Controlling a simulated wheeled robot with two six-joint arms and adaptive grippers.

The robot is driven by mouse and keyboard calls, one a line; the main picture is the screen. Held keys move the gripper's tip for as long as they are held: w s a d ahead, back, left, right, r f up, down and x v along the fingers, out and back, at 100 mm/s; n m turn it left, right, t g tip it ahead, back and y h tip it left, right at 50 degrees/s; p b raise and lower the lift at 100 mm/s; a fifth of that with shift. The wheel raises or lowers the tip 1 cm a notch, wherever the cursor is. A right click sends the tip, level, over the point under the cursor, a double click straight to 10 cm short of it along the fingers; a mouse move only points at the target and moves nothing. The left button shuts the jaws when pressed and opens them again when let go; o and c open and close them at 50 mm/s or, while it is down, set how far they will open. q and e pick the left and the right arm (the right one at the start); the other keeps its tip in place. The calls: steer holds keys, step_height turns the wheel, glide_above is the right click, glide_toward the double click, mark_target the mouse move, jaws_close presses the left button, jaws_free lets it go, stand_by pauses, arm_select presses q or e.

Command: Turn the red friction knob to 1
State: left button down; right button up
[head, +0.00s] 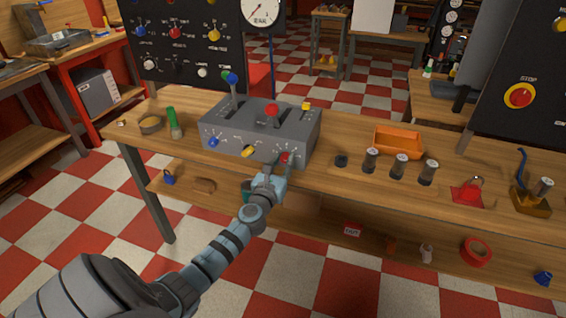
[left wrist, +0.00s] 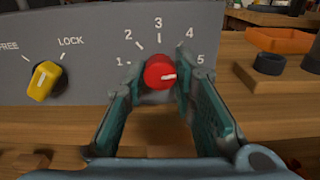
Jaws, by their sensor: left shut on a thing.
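The red friction knob (left wrist: 158,72) sits on the front of the grey control box (head: 222,128), with a scale from 1 to 5 around it. Its white pointer line points right, to the 5 side of the scale. The knob also shows in the head view (head: 286,157) at the box's lower right. My left gripper (head: 281,164) reaches up to it from the front. In the left wrist view its two teal fingers (left wrist: 160,90) are on either side of the knob, shut on it. My right gripper is not in view.
A yellow FREE/LOCK knob (left wrist: 44,80) and a blue knob (head: 213,142) are left of the red one. Levers rise from the box top. An orange tray (head: 398,152) and dark cylinders (head: 400,166) stand on the bench to the right. A green-capped bottle (head: 174,122) stands left.

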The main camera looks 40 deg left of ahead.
arm_select(q)
steer(key=shift+n, duration=0.4)
steer(key=n, duration=0.3)
steer(key=shift+f+b, duration=0.1)
steer(key=shift+b, duration=0.3)
steer(key=n+b, duration=0.1)
steer(key=n, duration=0.3)
steer(key=n+b, duration=0.1)
steer(key=n, duration=0.4)
steer(key=n+b, duration=0.1)
steer(key=n, duration=0.3)
steer(key=shift+n+b, duration=0.3)
steer(key=shift+b, duration=0.1)
steer(key=n+b, duration=0.2)
steer(key=n, duration=0.4)
steer(key=shift+f, duration=0.1)
steer(key=n+b, duration=0.1)
steer(key=n, duration=0.2)
steer(key=shift+n, duration=0.4)
steer(key=n+b, duration=0.2)
steer(key=n, duration=0.2)
steer(key=shift+n, duration=0.4)
